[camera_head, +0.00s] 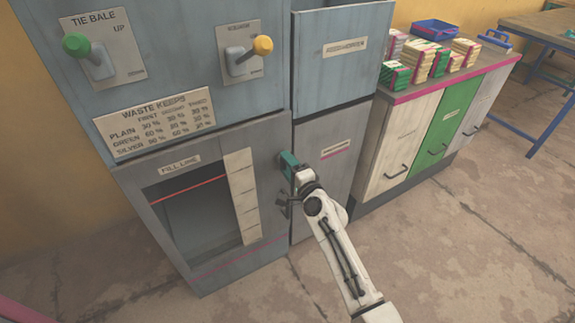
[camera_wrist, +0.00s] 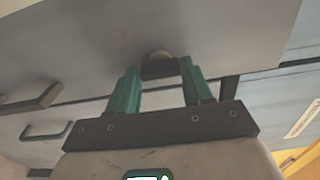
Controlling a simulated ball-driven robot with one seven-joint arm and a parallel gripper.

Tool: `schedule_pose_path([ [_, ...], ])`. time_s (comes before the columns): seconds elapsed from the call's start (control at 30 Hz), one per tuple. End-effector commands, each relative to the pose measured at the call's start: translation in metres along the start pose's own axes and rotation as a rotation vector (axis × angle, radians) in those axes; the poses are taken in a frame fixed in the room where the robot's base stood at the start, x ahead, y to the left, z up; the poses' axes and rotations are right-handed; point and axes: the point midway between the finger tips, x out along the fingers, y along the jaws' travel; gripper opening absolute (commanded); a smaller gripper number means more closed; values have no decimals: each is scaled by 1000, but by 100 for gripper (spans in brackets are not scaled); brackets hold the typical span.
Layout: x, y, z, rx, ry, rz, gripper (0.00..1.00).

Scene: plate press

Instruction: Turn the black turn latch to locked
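The black turn latch (camera_wrist: 160,70) shows in the wrist view as a short dark bar under a small pale round piece, against a grey panel. My gripper (camera_wrist: 161,78) has teal fingers, one at each side of the bar. The bar fills the gap between the fingertips, and both seem to touch it. In the head view my gripper (camera_head: 288,160) is at the right edge of the grey press front (camera_head: 262,150), beside the gap to the neighbouring cabinet. There my fingers and wrist hide the latch. Its locked or unlocked marking cannot be seen.
Left of my gripper is the press's dark opening (camera_head: 205,215) with a red fill line. Above are a green-knobbed lever (camera_head: 76,45) and a yellow-knobbed lever (camera_head: 262,45). At right, a counter (camera_head: 445,80) holds several bundles and a blue tray (camera_head: 436,30). Floor in front is clear.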

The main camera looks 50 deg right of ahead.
Motion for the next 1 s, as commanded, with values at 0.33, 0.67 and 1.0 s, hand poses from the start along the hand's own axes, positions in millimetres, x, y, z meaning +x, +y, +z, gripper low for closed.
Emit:
schedule_pose_path([
  [0.33,0,-1,0,-3,-1,-1,70],
  [0.67,-21,-1,1,-4,-2,1,70],
  [1.0,-82,0,0,-3,-1,1,70],
])
